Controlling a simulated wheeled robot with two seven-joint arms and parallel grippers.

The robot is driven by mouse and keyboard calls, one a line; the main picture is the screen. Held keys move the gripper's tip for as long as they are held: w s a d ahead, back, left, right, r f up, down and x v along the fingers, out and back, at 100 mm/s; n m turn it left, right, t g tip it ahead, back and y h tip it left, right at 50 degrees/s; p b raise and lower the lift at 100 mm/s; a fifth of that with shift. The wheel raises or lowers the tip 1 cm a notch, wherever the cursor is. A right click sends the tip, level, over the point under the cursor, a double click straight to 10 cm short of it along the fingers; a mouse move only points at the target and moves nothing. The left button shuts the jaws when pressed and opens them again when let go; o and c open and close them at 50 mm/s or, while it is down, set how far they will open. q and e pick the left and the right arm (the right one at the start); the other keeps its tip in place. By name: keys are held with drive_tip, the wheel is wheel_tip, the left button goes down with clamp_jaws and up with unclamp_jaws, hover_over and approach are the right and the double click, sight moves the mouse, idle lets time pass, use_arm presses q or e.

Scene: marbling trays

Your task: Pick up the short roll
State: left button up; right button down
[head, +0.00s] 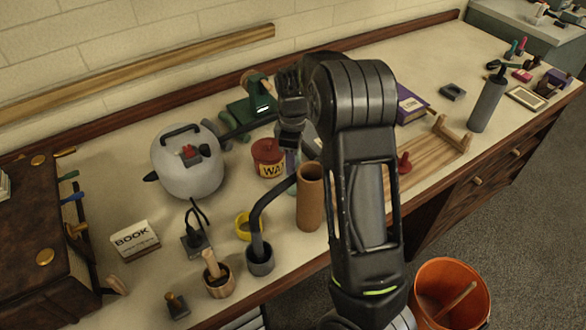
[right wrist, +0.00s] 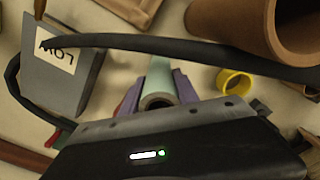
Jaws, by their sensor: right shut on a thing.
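The short roll is a pale green hollow tube (right wrist: 160,82) in the right wrist view, its open end facing the camera. The purple fingers of my right gripper (right wrist: 160,90) lie one on each side of it, shut on it. In the head view my right gripper (head: 291,142) points down between the red tin and the brown tube, and my arm hides most of it. Only a small bluish sliver shows below it there. I cannot tell whether the roll is off the table. My left gripper is not in view.
A tall brown tube (head: 310,198), a dark grey cup (head: 260,261), a yellow ring (head: 242,226) and a red tin (head: 267,158) stand close by. A grey kettle (head: 186,168) is to the left. An orange bucket (head: 451,292) stands off the table's front edge.

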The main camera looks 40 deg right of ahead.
wheel_tip(320, 180, up, 10)
drive_tip(key=p, duration=0.6)
drive_tip(key=shift+f, duration=0.25)
drive_tip(key=shift+r, duration=0.3)
